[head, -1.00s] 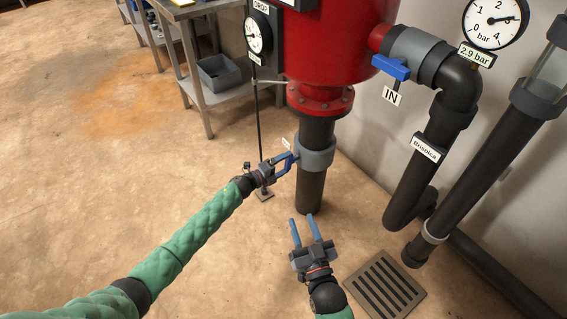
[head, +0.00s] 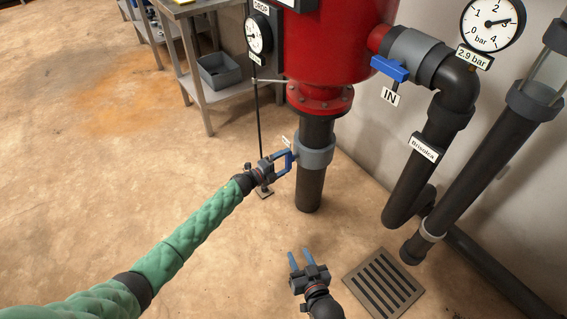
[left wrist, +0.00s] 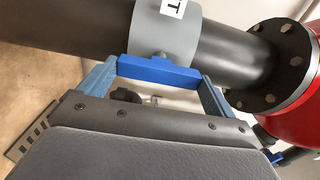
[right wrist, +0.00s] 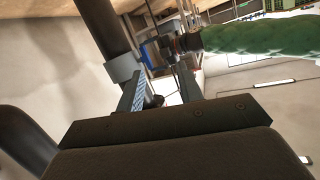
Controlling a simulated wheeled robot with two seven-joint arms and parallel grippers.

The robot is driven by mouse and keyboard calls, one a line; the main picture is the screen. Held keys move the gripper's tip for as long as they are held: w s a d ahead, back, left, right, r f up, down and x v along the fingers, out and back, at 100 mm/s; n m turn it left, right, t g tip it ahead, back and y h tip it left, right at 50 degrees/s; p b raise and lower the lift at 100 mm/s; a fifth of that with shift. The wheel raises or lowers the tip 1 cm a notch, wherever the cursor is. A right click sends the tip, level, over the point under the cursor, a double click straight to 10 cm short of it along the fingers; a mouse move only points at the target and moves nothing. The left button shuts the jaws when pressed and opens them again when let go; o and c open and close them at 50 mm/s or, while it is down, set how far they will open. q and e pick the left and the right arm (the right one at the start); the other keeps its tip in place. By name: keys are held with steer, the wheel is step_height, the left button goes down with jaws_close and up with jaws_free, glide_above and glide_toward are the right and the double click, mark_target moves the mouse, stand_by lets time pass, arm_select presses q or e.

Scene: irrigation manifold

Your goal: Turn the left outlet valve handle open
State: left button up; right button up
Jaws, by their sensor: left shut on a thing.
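The outlet valve is a grey collar (head: 317,152) on the dark vertical pipe below the red tank. My left gripper (head: 289,161) is shut on this handle, which is mostly hidden by the fingers in the head view. A white tag (left wrist: 174,7) on the collar shows only the letter T. My right gripper (head: 300,254) is open and empty, low in front of the pipe and left of the floor drain.
The red tank (head: 335,40) stands above. A blue IN valve handle (head: 389,69) is at upper right, beside a gauge (head: 492,22) labelled 2.9 bar. Dark pipes (head: 425,155) run along the wall. A floor drain (head: 383,283) lies at lower right. The floor at left is clear.

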arm_select(q)
steer(key=o, duration=0.7)
steer(key=shift+a, duration=0.1)
steer(key=shift+s+a, duration=0.25)
steer(key=shift+a, duration=0.05)
steer(key=v, duration=0.7)
arm_select(e)
step_height(320, 180, down, 6)
steer(key=s+g, duration=0.1)
steer(key=s, duration=0.1)
steer(key=shift+s+r+g, duration=0.25)
steer(key=shift+g, duration=0.15)
steer(key=shift+w+d+r, duration=0.1)
steer(key=shift+r, duration=0.25)
